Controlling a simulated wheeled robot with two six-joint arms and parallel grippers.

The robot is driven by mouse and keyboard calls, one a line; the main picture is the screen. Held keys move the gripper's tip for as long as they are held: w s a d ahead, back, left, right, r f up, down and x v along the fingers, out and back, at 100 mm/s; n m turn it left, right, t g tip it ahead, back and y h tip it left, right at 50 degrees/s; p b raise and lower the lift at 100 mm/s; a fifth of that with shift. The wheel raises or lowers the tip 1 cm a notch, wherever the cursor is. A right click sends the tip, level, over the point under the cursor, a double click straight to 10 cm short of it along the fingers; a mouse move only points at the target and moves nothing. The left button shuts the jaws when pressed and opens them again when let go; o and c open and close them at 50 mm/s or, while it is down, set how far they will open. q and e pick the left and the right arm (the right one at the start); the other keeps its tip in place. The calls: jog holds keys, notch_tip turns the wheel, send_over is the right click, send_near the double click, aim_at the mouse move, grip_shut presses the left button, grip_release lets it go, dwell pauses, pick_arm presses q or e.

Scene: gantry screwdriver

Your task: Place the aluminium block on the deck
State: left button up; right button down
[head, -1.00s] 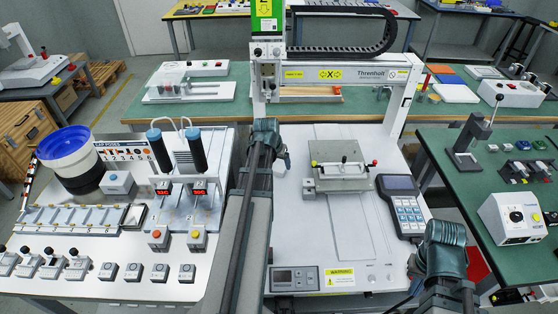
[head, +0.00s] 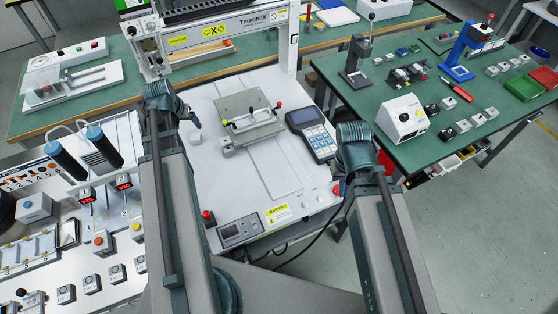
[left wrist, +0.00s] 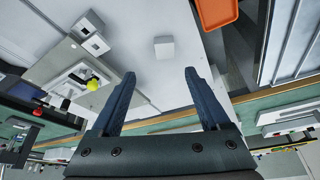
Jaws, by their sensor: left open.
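The aluminium block, a small light-grey cube (head: 196,137), appears to sit on the pale deck (head: 215,185), left of the clamp fixture (head: 250,125) with its yellow and red knobs. It also shows in the left wrist view (left wrist: 164,47), beyond my fingertips and roughly centred between them. My left gripper (head: 178,106) is near the deck's left side, just behind and left of the block. In the left wrist view its two fingers (left wrist: 160,73) are apart with nothing between them. My right gripper (head: 356,140) is right of the deck near the keypad; its fingers are hidden.
A handheld keypad (head: 312,135) lies right of the fixture. The gantry frame (head: 225,45) spans the back. A control panel (head: 242,230) is at the deck's front. A green bench (head: 400,150) stands right. The front of the deck is largely clear.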

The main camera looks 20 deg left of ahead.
pick_arm(q)
jog(key=w+d+m+g, duration=0.1)
jog(key=d+m, duration=0.1)
jog(key=d, duration=1)
jog(key=s+d+m+g, duration=0.1)
jog(key=s+d, duration=0.4)
jog(key=d, duration=0.9)
jog(key=s+d+f+m+g, duration=0.1)
jog(key=s+d+m, duration=0.3)
jog(key=d, duration=1)
jog(key=shift+s+d+f+g, duration=0.2)
jog(key=shift+s+d+g, duration=0.1)
jog(key=shift+s+g, duration=0.6)
